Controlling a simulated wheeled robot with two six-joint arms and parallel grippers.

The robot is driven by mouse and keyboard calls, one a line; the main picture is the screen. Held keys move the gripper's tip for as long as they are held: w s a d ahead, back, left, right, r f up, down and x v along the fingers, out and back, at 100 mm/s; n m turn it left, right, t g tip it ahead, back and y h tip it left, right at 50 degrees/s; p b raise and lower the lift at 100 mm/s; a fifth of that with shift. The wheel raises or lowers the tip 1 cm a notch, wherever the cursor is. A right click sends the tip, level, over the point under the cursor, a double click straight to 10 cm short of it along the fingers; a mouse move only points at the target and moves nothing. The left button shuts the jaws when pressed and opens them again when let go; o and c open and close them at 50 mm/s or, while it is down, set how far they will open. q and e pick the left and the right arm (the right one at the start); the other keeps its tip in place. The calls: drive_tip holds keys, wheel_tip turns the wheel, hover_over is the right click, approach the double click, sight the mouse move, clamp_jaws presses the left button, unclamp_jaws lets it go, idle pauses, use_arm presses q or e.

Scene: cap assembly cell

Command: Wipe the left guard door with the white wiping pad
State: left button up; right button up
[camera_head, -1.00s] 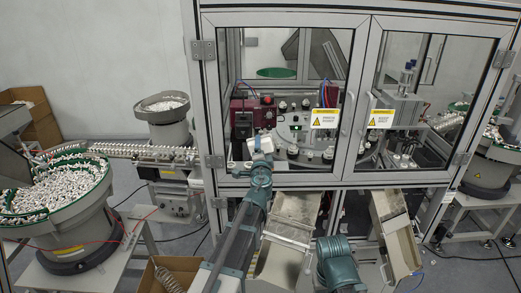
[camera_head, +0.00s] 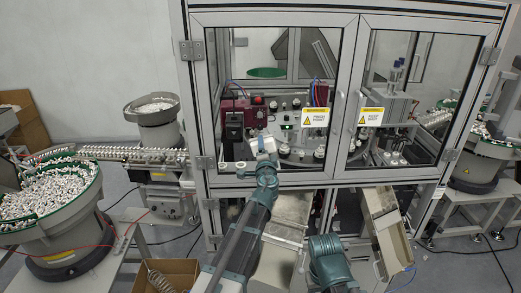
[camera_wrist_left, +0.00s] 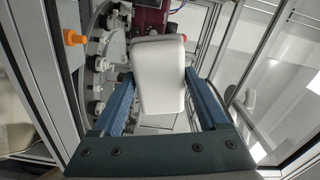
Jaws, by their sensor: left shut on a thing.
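The left guard door (camera_head: 272,19) is a shut glazed panel in a grey metal frame, on the left of the machine front. My left gripper (camera_head: 263,156) is in front of the lower part of its glass. It is shut on the white wiping pad (camera_head: 262,144), a pale rounded block. In the left wrist view the pad (camera_wrist_left: 158,75) sits between the two blue fingers, with the machine parts behind it. I cannot tell whether the pad touches the glass. My right gripper is out of view; only a teal part of my right arm shows.
The right guard door (camera_head: 408,22) adjoins on the right, with warning signs (camera_head: 315,117) near the meeting edges. Two chutes (camera_head: 288,222) stick out below the doors. A bowl feeder (camera_head: 60,215) stands at the left, and a cardboard box (camera_head: 172,275) sits low in front.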

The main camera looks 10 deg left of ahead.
use_arm(q)
drive_tip(key=shift+w+d, duration=0.25)
drive_tip(key=shift+d, duration=0.4)
drive_tip(key=shift+w+d, duration=0.2)
drive_tip(key=shift+d, duration=0.45)
drive_tip(key=shift+d, duration=0.1)
drive_tip(key=shift+w+d, duration=0.25)
drive_tip(key=shift+d, duration=0.6)
drive_tip(key=shift+w+d, duration=0.2)
drive_tip(key=shift+d, duration=0.6)
drive_tip(key=shift+a, duration=0.1)
drive_tip(key=shift+s+a, duration=0.3)
drive_tip(key=shift+a, duration=0.55)
drive_tip(key=shift+s+a, duration=0.25)
drive_tip(key=shift+a, duration=0.6)
drive_tip(key=shift+a, duration=0.1)
drive_tip(key=shift+s+a, duration=0.2)
drive_tip(key=shift+a, duration=0.6)
drive_tip(key=shift+s+a, duration=0.2)
drive_tip(key=shift+a, duration=0.6)
